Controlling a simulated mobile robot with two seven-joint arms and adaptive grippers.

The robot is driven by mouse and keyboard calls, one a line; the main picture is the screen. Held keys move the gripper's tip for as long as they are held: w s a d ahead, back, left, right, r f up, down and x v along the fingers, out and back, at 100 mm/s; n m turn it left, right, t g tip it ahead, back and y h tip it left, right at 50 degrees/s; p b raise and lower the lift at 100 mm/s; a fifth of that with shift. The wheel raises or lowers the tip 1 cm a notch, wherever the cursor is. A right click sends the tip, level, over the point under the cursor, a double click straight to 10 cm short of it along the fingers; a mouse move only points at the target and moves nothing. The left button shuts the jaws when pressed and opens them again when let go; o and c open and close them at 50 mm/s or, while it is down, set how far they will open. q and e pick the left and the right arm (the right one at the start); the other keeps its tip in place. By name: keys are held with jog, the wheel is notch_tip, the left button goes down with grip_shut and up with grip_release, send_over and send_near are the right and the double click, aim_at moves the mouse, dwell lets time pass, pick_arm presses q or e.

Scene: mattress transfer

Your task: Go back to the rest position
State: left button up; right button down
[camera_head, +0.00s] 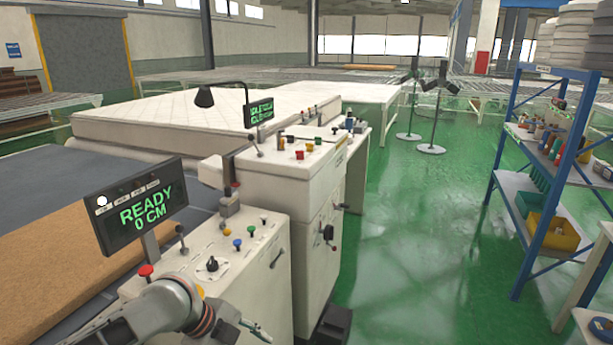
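My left arm comes in at the bottom left, grey with dark and reddish rings near the wrist. It is in front of the near control cabinet (262,280). The part beyond the wrist is mostly cut off by the lower picture edge, so I cannot tell whether the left gripper is open or shut. My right arm and gripper are not in view. A display (143,205) on the near cabinet reads "READY 0 CM". A white quilted mattress (165,115) lies on the machine behind.
A second, taller cabinet (300,180) with buttons and levers stands behind the near one. A brown slab (60,250) lies on the grey bed at left. A blue shelf rack (535,195) with bins stands at right. Green floor (420,240) is clear between cabinets and rack.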

pick_arm(q)
jog(key=s+d+f+n+t+h, duration=0.25)
jog(key=f+n+t, duration=0.25)
jog(key=f+n, duration=0.5)
jog(key=s+a+f+n+t+y, duration=0.1)
jog(key=s+a+f+n+y, duration=0.2)
jog(key=s+a, duration=0.4)
jog(key=s+a+f+n+t+y, duration=0.1)
jog(key=s+a+f+n+y, duration=0.2)
jog(key=s+a+f+n, duration=0.3)
jog(key=s+f, duration=0.1)
jog(key=s, duration=0.1)
jog(key=shift+s+a+f+t, duration=0.3)
jog(key=shift+a, duration=0.05)
jog(key=shift+c, duration=0.4)
